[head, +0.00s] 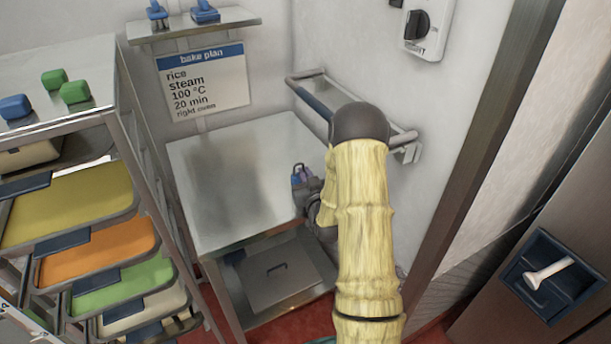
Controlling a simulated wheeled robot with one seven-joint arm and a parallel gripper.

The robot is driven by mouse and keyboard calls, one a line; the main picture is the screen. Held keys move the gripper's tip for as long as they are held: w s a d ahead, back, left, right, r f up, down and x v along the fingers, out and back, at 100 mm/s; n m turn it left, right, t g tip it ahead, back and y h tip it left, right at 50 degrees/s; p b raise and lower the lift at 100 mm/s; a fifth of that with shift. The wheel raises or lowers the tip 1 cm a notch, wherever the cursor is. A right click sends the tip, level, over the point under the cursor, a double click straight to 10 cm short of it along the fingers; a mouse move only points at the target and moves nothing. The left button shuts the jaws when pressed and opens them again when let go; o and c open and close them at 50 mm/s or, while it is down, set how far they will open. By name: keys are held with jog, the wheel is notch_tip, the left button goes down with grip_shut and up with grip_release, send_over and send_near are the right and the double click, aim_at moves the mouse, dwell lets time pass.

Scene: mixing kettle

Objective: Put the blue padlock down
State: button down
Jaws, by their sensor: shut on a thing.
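My gripper (300,177) is at the right edge of the steel table (215,215), partly hidden by my own yellow-sleeved arm. It is shut on a small blue thing, the blue padlock (296,181), of which only a little shows. It appears to be over or beside the table's right edge; I cannot tell how high it is or whether it touches the top. Two other blue items (205,12) sit on the small wall shelf (150,35) at the top.
The table top is bare. A lidded bin (280,275) stands on its lower shelf. A rack with coloured trays (75,200) stands at left, with green and blue blocks (75,92) on top. A wall rail (315,100) runs behind my arm. A blue holder (550,285) is at right.

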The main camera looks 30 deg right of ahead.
jog(key=shift+f, duration=0.25)
jog(key=shift+f, duration=0.1)
jog(key=c, duration=1.6)
grip_release()
jog(key=shift+o, duration=0.2)
jog(key=s+a, duration=0.2)
jog(key=s, duration=1)
jog(key=shift+b, duration=0.3)
jog(key=shift+w, duration=0.1)
